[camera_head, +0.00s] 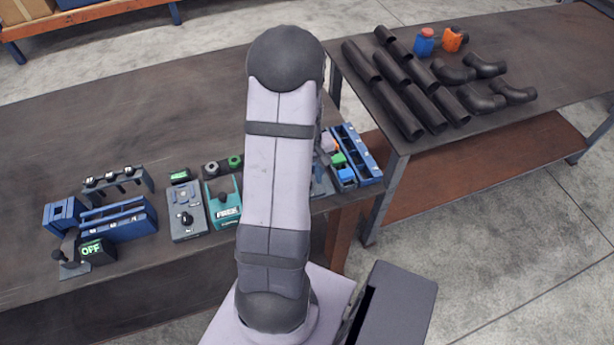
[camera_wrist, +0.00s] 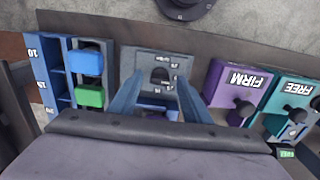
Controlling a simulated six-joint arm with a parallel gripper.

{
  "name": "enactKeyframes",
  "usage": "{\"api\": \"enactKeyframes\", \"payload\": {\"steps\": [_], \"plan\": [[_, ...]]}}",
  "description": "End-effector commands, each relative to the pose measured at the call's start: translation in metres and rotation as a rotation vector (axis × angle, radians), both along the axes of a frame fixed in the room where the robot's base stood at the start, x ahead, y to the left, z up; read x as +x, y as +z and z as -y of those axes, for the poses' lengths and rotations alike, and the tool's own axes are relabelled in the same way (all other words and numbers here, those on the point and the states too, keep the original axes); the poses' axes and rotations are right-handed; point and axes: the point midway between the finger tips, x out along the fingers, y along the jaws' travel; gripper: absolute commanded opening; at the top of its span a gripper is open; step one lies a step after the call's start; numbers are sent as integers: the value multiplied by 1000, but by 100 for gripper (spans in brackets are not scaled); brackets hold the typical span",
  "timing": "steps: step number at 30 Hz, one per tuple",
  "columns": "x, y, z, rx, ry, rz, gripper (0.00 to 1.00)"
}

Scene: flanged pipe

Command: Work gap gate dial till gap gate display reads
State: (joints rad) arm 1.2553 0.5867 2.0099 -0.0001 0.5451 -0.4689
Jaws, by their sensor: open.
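My gripper (camera_wrist: 159,88) is open in the wrist view, its two blue-grey fingers apart with nothing held between them. Beyond and between the fingertips is a grey block (camera_wrist: 133,62) with a dark rounded part and small white markings. I cannot tell whether this is the gap gate or whether the dark part is its dial. I see no touch between fingers and block. A small lit green display (camera_wrist: 286,154) shows at the lower right, too small to read. In the head view my arm hides the gripper and most of this spot.
A purple FIRM box (camera_wrist: 236,88) and a teal FREE box (camera_wrist: 294,98), both with dark knobs, stand right of the fingers. In the head view, an OFF display (camera_head: 92,249) and dark pipes (camera_head: 398,97) stand apart.

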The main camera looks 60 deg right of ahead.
Motion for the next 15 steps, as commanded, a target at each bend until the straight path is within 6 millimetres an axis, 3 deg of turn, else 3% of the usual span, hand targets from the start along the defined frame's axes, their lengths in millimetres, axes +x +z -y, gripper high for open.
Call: {"api": "enactKeyframes", "payload": {"steps": [3, 8, 15], "plan": [[0, 0, 0, 0, 0, 0, 41], [0, 0, 0, 0, 0, 0, 3], [0, 0, 0, 0, -9, 0, 3]]}}
